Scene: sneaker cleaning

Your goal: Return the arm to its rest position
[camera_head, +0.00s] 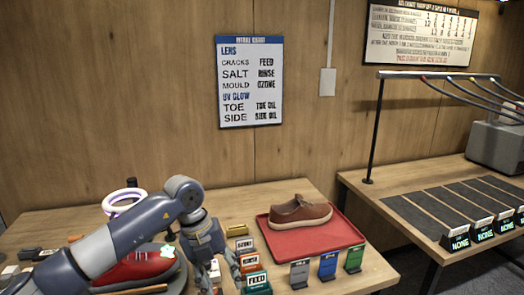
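My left arm reaches in from the lower left, and its gripper (220,274) points down over the front of the table. Its two fingers look spread apart, just left of a row of small labelled holders. A small pale object (214,270) shows between the fingers, and I cannot tell if they touch it. A brown sneaker (299,212) with a pale sole rests on a red tray (345,236) right of the gripper. A red shoe (143,264) is partly hidden behind my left arm. My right gripper is not in view.
A holder marked FEED (257,283) stands right of the gripper. Grey (299,273), blue (328,265) and green (354,258) holders line the tray's front. A white ring (124,197) stands behind my arm. A second table (400,180) with dark strips is at right.

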